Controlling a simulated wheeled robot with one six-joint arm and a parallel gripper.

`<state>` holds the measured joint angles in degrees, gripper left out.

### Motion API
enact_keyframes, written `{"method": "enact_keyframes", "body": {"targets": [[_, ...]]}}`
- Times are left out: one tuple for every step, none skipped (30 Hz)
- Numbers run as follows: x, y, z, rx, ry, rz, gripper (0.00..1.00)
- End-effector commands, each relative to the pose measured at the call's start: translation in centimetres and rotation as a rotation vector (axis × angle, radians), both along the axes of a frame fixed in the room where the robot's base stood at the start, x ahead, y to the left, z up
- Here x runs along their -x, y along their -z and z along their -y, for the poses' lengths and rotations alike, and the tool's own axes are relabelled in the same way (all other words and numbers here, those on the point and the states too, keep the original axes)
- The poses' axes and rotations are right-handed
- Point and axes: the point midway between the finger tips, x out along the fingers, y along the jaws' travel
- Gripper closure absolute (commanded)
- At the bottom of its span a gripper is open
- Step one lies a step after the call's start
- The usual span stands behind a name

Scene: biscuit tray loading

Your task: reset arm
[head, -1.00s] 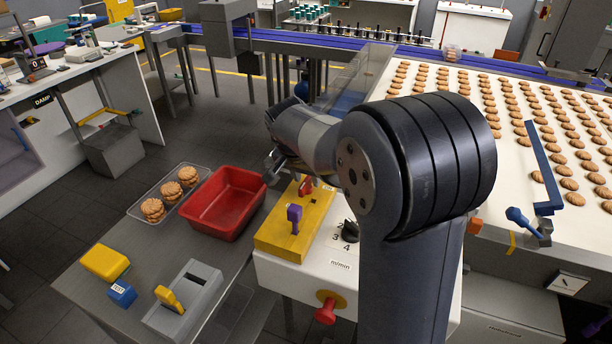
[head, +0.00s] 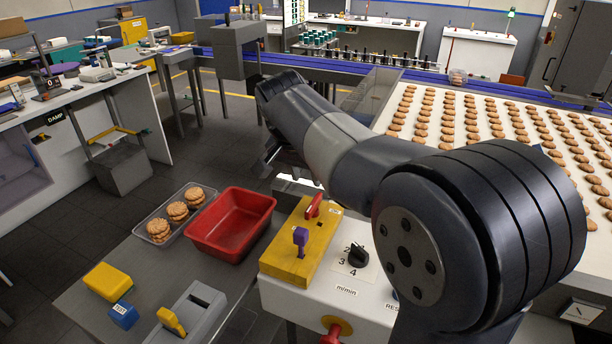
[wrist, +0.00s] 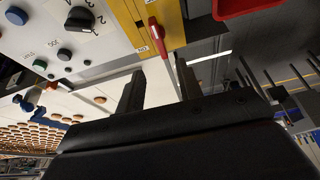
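My gripper (wrist: 160,88) shows in the wrist view with its two dark fingers apart and nothing between them. In the head view the gripper is mostly hidden behind my forearm, which reaches up and left above the control panel. The gripper is held in the air, clear of the yellow block (head: 285,262). A red lever (head: 313,205) stands on that block and also shows in the wrist view (wrist: 158,38), beyond the fingers. I see no contact between gripper and lever.
A red bin (head: 262,203) and a clear tray (head: 151,221) with stacked biscuits stand left of the panel (head: 330,290). A black knob (head: 358,256) is on the panel. Biscuits lie on the white conveyor (head: 392,125) behind my arm. The floor behind the bin is clear.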

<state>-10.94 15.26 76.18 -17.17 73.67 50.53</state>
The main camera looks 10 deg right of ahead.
Motion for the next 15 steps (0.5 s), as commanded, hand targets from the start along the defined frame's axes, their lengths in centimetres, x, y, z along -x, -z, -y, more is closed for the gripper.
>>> {"method": "enact_keyframes", "body": {"targets": [[0.0,0.0,0.0,0.000,0.000,0.000,0.65],[0.0,0.0,0.0,0.000,0.000,0.000,0.65],[0.0,0.1,0.0,0.001,0.000,-0.001,0.65],[-0.1,0.2,0.1,0.000,0.000,-0.001,0.65],[-0.1,0.4,0.1,0.001,0.001,-0.002,0.65],[-0.2,0.6,0.2,0.001,0.001,-0.003,0.65],[-0.2,0.9,0.2,0.001,0.002,-0.005,0.65],[-0.4,1.2,0.3,0.001,0.002,-0.005,0.65],[-0.5,1.7,0.4,0.001,0.002,-0.005,0.65],[-0.7,2.2,0.6,0.002,0.002,-0.005,0.65],[-0.8,2.6,0.7,0.001,0.002,-0.005,0.65],[-1.0,3.4,0.9,0.002,0.001,-0.006,0.65],[-1.2,3.9,1.0,0.002,0.001,-0.005,0.65],[-1.4,4.4,1.1,0.002,0.001,-0.007,0.65],[-1.6,5.2,1.3,0.001,0.002,-0.006,0.65]]}}
